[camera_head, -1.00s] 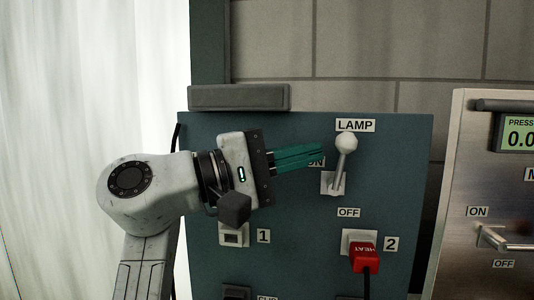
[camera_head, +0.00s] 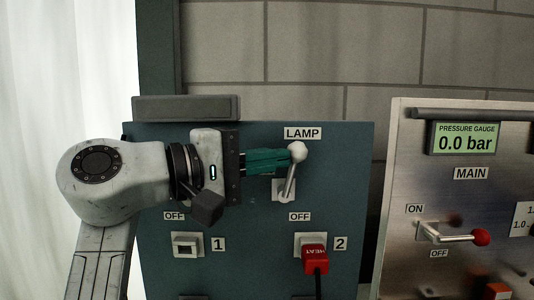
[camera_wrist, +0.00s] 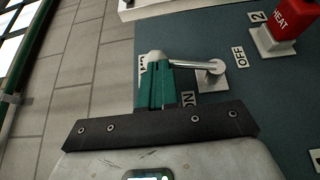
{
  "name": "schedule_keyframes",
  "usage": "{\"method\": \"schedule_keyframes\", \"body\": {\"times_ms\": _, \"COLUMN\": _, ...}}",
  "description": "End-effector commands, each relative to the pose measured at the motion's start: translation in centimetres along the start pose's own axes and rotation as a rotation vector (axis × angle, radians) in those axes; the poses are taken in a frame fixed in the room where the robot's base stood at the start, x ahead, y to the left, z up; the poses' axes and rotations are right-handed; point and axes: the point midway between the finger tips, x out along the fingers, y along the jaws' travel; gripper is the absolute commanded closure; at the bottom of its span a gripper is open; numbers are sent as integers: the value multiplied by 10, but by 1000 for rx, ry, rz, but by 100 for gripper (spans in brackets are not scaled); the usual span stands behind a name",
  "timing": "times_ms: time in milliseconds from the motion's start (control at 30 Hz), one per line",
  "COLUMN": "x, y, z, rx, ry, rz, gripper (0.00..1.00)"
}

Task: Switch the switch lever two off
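The LAMP switch lever (camera_head: 291,174) is a metal rod with a pale ball knob (camera_head: 298,151) on a blue-green panel, and it points up. The lever also shows in the wrist view (camera_wrist: 190,64). My gripper (camera_head: 288,159) comes in from the left. Its teal fingers lie together, with their tips at the knob; in the wrist view the tips (camera_wrist: 156,66) meet the knob. I cannot tell whether they touch it. The OFF label (camera_head: 300,216) is below the lever.
Below are socket 1 (camera_head: 187,245), empty, and socket 2 (camera_head: 302,241) with a red HEAT plug (camera_head: 315,259) and cable. At right, a metal panel (camera_head: 399,180) has a red-tipped MAIN lever (camera_head: 455,237) and a pressure gauge (camera_head: 464,138) reading 0.0 bar.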

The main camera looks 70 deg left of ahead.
Motion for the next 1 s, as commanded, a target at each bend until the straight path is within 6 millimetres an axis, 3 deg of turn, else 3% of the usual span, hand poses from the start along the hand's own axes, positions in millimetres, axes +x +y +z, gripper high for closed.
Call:
{"method": "schedule_keyframes", "body": {"times_ms": 67, "x": 2, "y": 9, "z": 1, "rx": 49, "ry": 2, "rz": -87, "gripper": 100}}
{"method": "schedule_keyframes", "body": {"times_ms": 1000, "x": 56, "y": -8, "z": 30, "rx": 42, "ry": -3, "rz": -82, "gripper": 100}}
